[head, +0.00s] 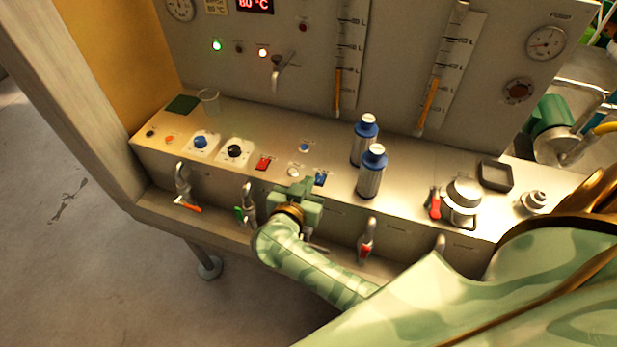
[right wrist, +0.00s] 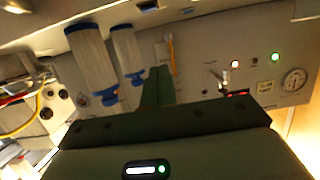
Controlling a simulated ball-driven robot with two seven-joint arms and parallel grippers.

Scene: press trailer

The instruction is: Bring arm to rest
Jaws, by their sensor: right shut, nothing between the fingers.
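My right arm, in pale green camouflage, reaches in from the lower right in the head view. Whether the fingertips touch the console is hidden by the gripper itself. My left gripper is not in view.
Two blue-capped bottles (head: 371,171) stand right of the gripper. A clear cup (head: 209,101) stands at the back left. Valve handles, one red (head: 366,250), stick out along the console's front. Open floor lies left.

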